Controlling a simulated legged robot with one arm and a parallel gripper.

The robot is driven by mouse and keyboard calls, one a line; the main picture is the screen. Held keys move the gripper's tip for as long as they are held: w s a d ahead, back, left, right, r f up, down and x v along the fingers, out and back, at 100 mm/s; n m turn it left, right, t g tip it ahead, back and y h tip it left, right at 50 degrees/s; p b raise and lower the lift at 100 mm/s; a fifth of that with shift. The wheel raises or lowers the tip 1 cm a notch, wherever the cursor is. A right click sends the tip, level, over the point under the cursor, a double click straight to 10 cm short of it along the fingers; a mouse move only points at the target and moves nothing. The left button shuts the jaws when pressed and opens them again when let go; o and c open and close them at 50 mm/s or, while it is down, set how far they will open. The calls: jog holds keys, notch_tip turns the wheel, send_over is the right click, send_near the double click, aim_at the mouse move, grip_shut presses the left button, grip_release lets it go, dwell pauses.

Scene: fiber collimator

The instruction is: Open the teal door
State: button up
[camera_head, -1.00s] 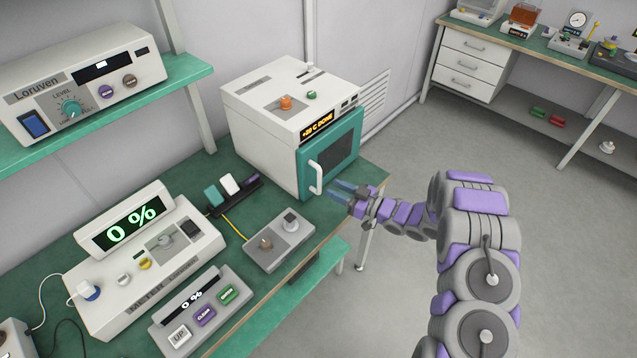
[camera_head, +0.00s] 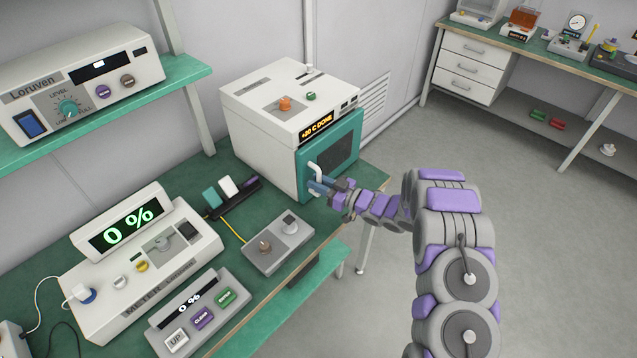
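The teal door (camera_head: 342,150) is on the front of a white box-shaped oven (camera_head: 262,118) on the green bench. The door looks closed, and the oven's display reads "+20 C DONE". A white vertical handle (camera_head: 315,171) stands out from the door's left side. My gripper (camera_head: 317,186) is at the handle, its blue fingertips overlapping the handle's lower part in view. I cannot tell whether the fingers are around the handle or only in front of it, or whether they touch it.
A grey box with knobs (camera_head: 277,247) sits on the bench (camera_head: 232,262) near the gripper. A rack with teal and white pieces (camera_head: 235,198) stands left of the oven. A meter showing 0 % (camera_head: 140,265) is at left. Open floor (camera_head: 420,150) lies right of the door.

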grip_shut()
jog(key=shift+d, duration=0.1)
